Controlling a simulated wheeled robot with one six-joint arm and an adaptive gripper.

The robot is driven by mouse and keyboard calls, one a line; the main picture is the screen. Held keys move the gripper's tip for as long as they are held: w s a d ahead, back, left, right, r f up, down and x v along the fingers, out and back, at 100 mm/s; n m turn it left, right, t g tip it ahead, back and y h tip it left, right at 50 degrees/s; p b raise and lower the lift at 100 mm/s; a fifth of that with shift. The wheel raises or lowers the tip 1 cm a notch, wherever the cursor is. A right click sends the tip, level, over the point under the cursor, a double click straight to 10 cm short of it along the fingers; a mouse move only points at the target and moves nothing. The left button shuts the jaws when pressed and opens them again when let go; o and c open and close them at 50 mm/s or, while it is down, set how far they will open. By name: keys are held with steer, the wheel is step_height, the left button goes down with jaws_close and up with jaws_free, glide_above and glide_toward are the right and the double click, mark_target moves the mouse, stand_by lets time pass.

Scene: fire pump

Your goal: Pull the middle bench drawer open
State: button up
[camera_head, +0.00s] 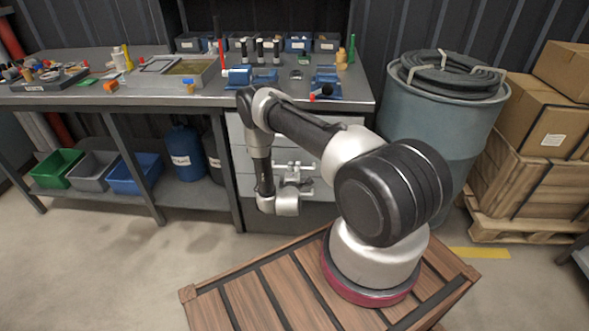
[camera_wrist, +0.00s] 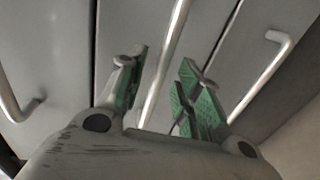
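The bench's grey drawer unit stands under the right end of the workbench in the head view, partly hidden by my arm. In the wrist view the middle drawer (camera_wrist: 125,30) is a grey front with a pale bar handle (camera_wrist: 168,60). Narrow dark seams run along both its sides, and it looks shut. My gripper (camera_wrist: 158,78) is open, its green-padded fingers on either side of this handle. Gaps show between the bar and the fingers; contact cannot be made out. In the head view my gripper (camera_head: 293,170) is small, in front of the drawers.
Other drawer handles show at left (camera_wrist: 18,105) and right (camera_wrist: 265,72) in the wrist view. The workbench (camera_head: 205,97) carries tools and a tray. A blue drum (camera_head: 445,125) stands right of the bench, beside boxes on a pallet (camera_head: 520,225). Floor before the bench's left part is clear.

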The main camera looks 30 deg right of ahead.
steer(key=shift+x, duration=1.15)
steer(key=shift+c, duration=0.4)
jaws_close()
